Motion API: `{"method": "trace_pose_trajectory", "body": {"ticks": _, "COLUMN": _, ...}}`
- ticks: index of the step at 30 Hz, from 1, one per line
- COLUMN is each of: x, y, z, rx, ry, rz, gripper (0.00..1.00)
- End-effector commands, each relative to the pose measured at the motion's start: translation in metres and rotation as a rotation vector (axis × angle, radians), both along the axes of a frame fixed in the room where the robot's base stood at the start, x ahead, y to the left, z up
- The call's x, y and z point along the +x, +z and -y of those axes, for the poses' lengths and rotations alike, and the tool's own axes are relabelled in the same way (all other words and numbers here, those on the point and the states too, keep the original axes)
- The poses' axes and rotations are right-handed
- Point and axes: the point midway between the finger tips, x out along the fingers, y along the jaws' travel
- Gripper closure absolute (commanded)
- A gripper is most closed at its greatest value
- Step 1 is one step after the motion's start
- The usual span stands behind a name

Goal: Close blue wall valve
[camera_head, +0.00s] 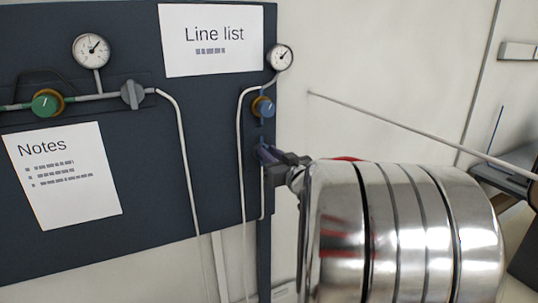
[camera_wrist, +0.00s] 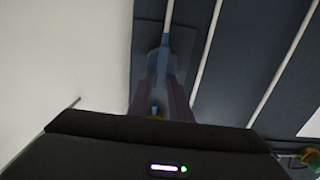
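The blue wall valve (camera_head: 266,153) sits low on the right edge of the dark panel in the camera_head view, with a pipe running to it. My gripper (camera_head: 282,165) is at the valve from the right, its tips overlapping it in the picture. In the camera_wrist view, a blue-grey part of the valve (camera_wrist: 165,42) stands straight ahead on the panel. My wrist and arm hide the area to the right.
A blue knob (camera_head: 263,106) under a gauge (camera_head: 280,57) is just above the valve. A green knob (camera_head: 47,102) and a grey valve (camera_head: 133,95) are farther left on the panel (camera_head: 150,190). White pipes run down close to my gripper. Pale wall (camera_head: 380,60) lies right.

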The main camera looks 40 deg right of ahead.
Motion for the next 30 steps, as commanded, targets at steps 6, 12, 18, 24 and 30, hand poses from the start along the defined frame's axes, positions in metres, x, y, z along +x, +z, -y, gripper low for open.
{"method": "trace_pose_trajectory", "body": {"ticks": 6, "x": 0.0001, "y": 0.0000, "z": -0.0004, "rx": 0.000, "ry": 0.001, "rz": 0.000, "gripper": 0.98}}
{"method": "trace_pose_trajectory", "body": {"ticks": 12, "x": -0.0003, "y": 0.0005, "z": -0.0068, "rx": 0.000, "ry": 0.001, "rz": 0.001, "gripper": 1.00}}
{"method": "trace_pose_trajectory", "body": {"ticks": 18, "x": 0.0012, "y": -0.0002, "z": -0.0030, "rx": -0.010, "ry": 0.004, "rz": -0.003, "gripper": 1.00}}
{"method": "trace_pose_trajectory", "body": {"ticks": 24, "x": 0.0018, "y": -0.0001, "z": -0.0037, "rx": -0.055, "ry": 0.006, "rz": -0.016, "gripper": 1.00}}
{"method": "trace_pose_trajectory", "body": {"ticks": 30, "x": 0.0025, "y": -0.0003, "z": -0.0056, "rx": -0.155, "ry": 0.005, "rz": -0.044, "gripper": 1.00}}
